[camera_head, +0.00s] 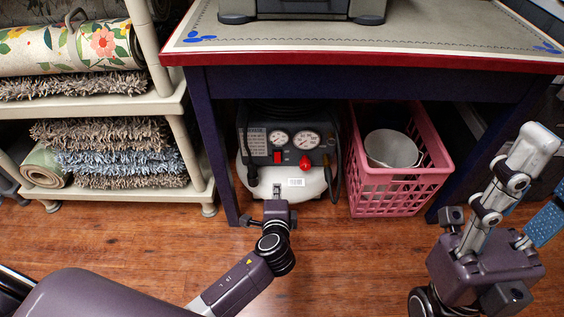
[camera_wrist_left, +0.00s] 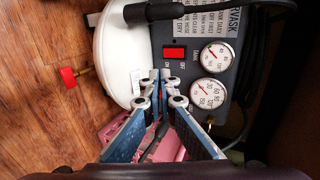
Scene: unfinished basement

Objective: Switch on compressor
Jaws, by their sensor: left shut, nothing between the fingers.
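The compressor (camera_head: 301,181) stands under the table, with a dark panel, two round gauges and a white tank. Its red switch (camera_head: 277,157) sits on the left of the panel; in the left wrist view the red switch (camera_wrist_left: 174,53) shows beside ON and OFF lettering. My left gripper (camera_head: 277,191) is shut and empty, in front of the compressor's lower front. In the left wrist view its fingertips (camera_wrist_left: 161,77) are close below the switch in the picture; I cannot tell whether they touch anything. My right gripper (camera_head: 548,178) is at the right edge, its fingers spread apart, away from the compressor.
A pink basket (camera_head: 398,202) holding a white bucket (camera_head: 391,148) stands right of the compressor. The table's dark leg (camera_head: 216,150) is on its left, and the red-edged tabletop (camera_head: 370,58) is above. A shelf with rugs (camera_head: 115,150) stands at left. Wooden floor in front is open.

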